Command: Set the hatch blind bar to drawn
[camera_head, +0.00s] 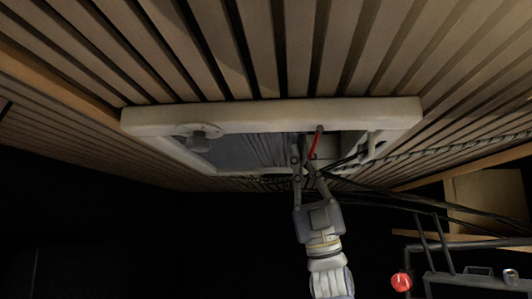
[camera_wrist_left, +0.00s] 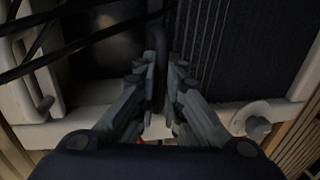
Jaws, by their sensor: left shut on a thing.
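The roof hatch is a pale rectangular frame (camera_head: 270,112) set in the slatted ceiling. A grey pleated blind (camera_head: 240,152) covers its left and middle part; it also shows in the left wrist view (camera_wrist_left: 245,50), on the right. The blind bar (camera_wrist_left: 158,45) is a dark upright bar at the blind's edge, between my fingertips. My left gripper (camera_head: 306,150) reaches up from below and is shut on the bar; it fills the middle of the left wrist view (camera_wrist_left: 158,75). The fingers partly hide the bar. The right gripper is not in view.
A red stick-like part (camera_head: 317,140) hangs from the frame beside my fingertips. A round knob (camera_head: 200,140) sits at the frame's left and a pale handle (camera_head: 372,142) at its right. Dark cables (camera_head: 420,194) cross near the gripper. A wooden box (camera_head: 490,198) is at right.

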